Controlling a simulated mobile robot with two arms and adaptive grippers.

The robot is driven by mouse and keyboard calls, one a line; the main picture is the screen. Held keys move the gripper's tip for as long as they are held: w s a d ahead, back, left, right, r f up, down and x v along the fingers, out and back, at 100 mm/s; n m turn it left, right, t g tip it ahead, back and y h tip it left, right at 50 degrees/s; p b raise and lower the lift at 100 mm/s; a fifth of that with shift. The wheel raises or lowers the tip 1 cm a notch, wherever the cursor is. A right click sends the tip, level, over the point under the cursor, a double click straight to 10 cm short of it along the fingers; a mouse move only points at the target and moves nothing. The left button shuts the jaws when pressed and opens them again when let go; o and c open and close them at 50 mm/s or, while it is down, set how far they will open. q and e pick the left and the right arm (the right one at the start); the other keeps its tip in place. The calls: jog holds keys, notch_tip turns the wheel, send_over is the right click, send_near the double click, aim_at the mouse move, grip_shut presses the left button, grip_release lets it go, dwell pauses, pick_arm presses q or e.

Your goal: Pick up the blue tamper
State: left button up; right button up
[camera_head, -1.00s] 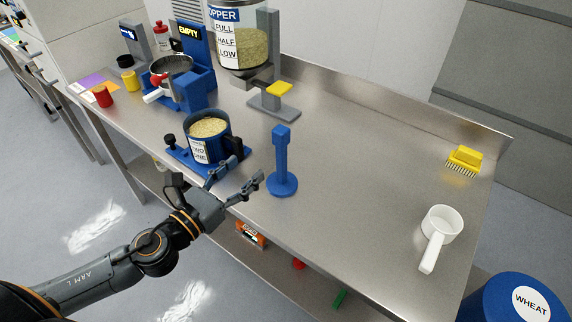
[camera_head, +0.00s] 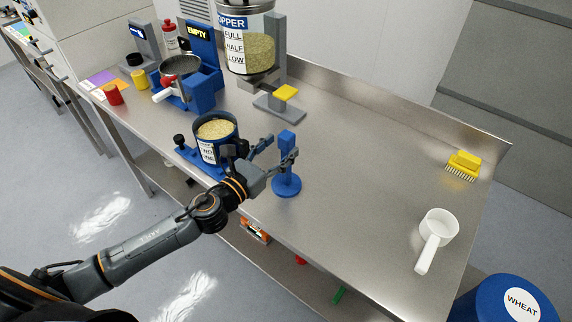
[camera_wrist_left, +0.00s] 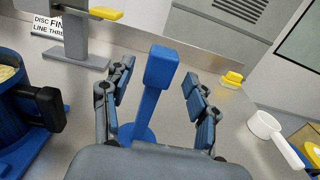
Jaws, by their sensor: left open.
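The blue tamper (camera_head: 286,184) stands upright on the steel table, with a round base, a thin stem and a block-shaped top. In the left wrist view the tamper (camera_wrist_left: 160,72) rises between the two fingers. My left gripper (camera_head: 276,150) is open, its fingers reaching to either side of the tamper's upper part. In the left wrist view the open fingers of the gripper (camera_wrist_left: 160,95) stand apart from the stem, with a gap on each side. The lower stem and part of the base are hidden behind the gripper's palm in that view. My right gripper is not in view.
A blue pot of grain (camera_head: 216,130) stands close to the left of my gripper. A grain hopper (camera_head: 247,45) on a grey stand is behind. A white scoop (camera_head: 437,230) and a yellow brush (camera_head: 463,163) lie at the right. The table's middle right is clear.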

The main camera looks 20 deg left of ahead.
aim_at(282, 145)
pick_arm(q)
jog(key=x, duration=0.3)
jog(key=shift+w+d+p, duration=0.1)
jog(key=shift+w+p, duration=0.2)
jog(key=shift+p, duration=0.1)
jog(key=shift+s, duration=0.1)
jog(key=shift+c, duration=1.4)
grip_shut()
